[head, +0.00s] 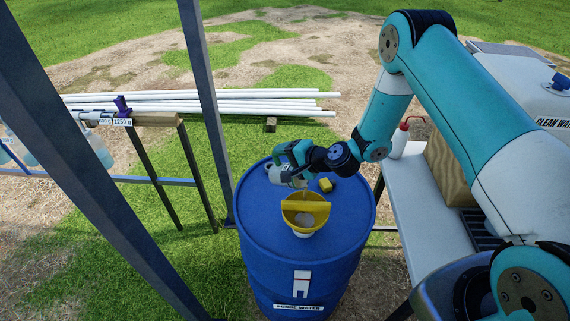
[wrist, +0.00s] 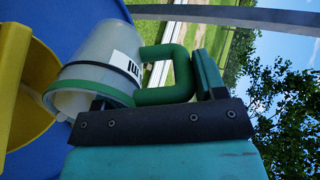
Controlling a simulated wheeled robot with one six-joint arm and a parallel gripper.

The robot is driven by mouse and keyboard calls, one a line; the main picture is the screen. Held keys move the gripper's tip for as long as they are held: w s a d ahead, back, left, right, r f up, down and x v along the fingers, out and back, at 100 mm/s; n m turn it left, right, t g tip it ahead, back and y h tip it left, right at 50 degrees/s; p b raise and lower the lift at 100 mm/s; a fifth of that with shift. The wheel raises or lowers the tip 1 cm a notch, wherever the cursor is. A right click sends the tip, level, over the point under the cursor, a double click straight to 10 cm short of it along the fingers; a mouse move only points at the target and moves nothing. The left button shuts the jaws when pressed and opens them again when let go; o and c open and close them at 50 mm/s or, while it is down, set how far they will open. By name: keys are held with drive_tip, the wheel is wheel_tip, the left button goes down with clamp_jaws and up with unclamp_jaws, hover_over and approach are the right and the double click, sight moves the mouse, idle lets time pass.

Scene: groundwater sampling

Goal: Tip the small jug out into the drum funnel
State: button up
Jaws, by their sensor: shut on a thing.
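The small jug (head: 279,176) is whitish and translucent, with a black band and green trim. In the wrist view the jug (wrist: 103,52) is tipped well over, its green-edged mouth low. My gripper (head: 296,160) is shut on its green handle (wrist: 170,95). The jug is above the blue drum (head: 300,260), just up and left of the yellow funnel (head: 320,220) in the head view. The funnel (wrist: 12,90) also shows at the left of the wrist view. I cannot tell whether liquid is flowing.
A small yellow piece (head: 326,185) lies on the drum top. A pale table (head: 420,210) with a white bottle (head: 399,142) stands to the right. A dark post (head: 207,110) and a rack (head: 150,120) are at the left. White pipes (head: 220,103) lie behind.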

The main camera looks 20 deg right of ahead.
drive_tip(key=shift+s+d+r+t+y+b, duration=0.2)
drive_tip(key=shift+s+d+t+y+b, duration=0.45)
drive_tip(key=shift+b, duration=1.8)
drive_tip(key=t+b, duration=0.1)
drive_tip(key=b, duration=0.2)
drive_tip(key=shift+s+r+y, duration=0.1)
drive_tip(key=shift+r+y, duration=0.1)
drive_tip(key=shift+y, duration=0.15)
drive_tip(key=t+b, duration=0.1)
drive_tip(key=b, duration=0.4)
drive_tip(key=shift+s+d+r+b, duration=0.25)
drive_tip(key=shift+s+d+b, duration=0.05)
drive_tip(key=shift+s, duration=0.05)
drive_tip(key=b, duration=0.5)
drive_tip(key=shift+d+r+t+y, duration=0.25)
drive_tip(key=shift+y, duration=0.15)
drive_tip(key=b, duration=0.5)
drive_tip(key=shift+s, duration=0.4)
drive_tip(key=b, duration=0.4)
drive_tip(key=shift+s+d+r+t+y+b, duration=0.1)
drive_tip(key=shift+d+r+t+y+b, duration=0.2)
drive_tip(key=shift+t+y+b, duration=0.1)
drive_tip(key=t+b, duration=0.1)
drive_tip(key=b, duration=0.5)
drive_tip(key=s+d+y+b, duration=0.1)
drive_tip(key=b, duration=0.5)
drive_tip(key=shift+s+d+r+t, duration=0.1)
drive_tip(key=shift+s+r+t, duration=0.15)
drive_tip(key=shift+r+t, duration=0.15)
